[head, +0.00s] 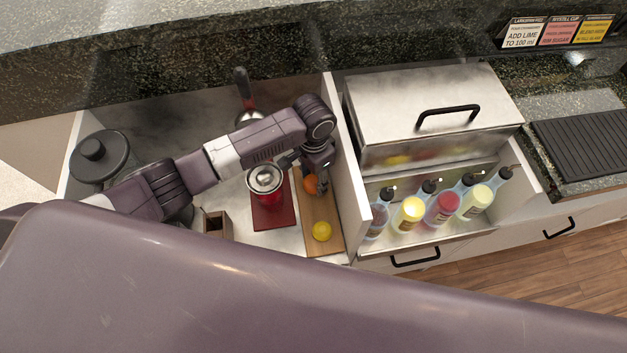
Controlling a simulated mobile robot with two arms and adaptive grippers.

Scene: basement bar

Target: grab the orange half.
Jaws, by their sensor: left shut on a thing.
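The orange half (311,184) is a small orange piece over the upper part of the wooden board. My left gripper (320,184) points down at it and is shut on it; the fingers partly hide it. I cannot tell whether the orange half still touches the board. My right gripper is not in view.
A yellow lemon (321,231) sits at the near end of the wooden board (323,249). A white partition (347,170) and several bottles (410,212) are to the right.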

